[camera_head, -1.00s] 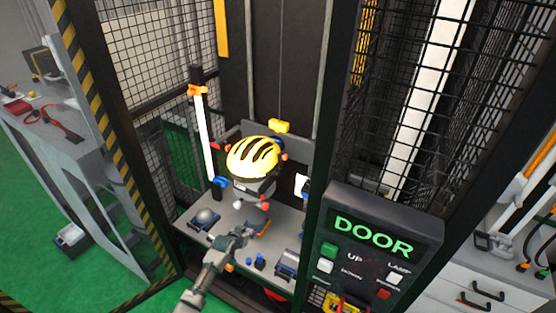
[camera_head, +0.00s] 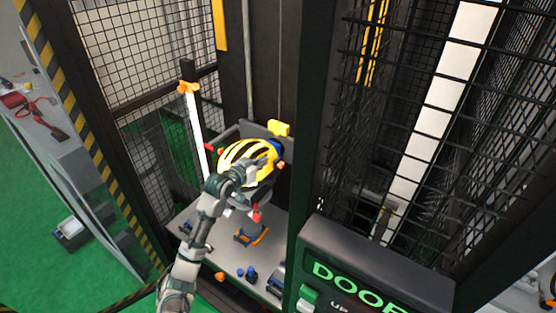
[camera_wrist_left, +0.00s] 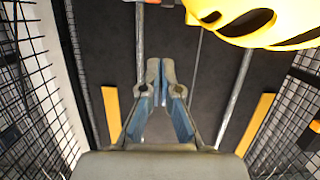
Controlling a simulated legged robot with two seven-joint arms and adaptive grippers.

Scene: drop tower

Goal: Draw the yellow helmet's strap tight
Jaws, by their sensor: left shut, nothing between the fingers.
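The yellow helmet (camera_head: 245,149) with dark vents sits on a stand inside the cage in the head view. My left gripper (camera_head: 246,172) is in front of the helmet's lower left side and overlaps it in the picture. In the left wrist view the helmet (camera_wrist_left: 265,20) fills the top right corner, to the right of my left gripper (camera_wrist_left: 160,66). The fingers are shut with nothing between them. The strap cannot be made out; my arm hides part of the area below the helmet. A red knob (camera_head: 257,214) shows there. My right gripper is not in view.
A white upright post (camera_head: 196,125) with an orange clamp stands left of the helmet. Small items lie on the grey platform (camera_head: 225,258). Wire mesh and a dark cage post (camera_head: 312,120) bound the right side. The DOOR panel (camera_head: 370,262) stands front right.

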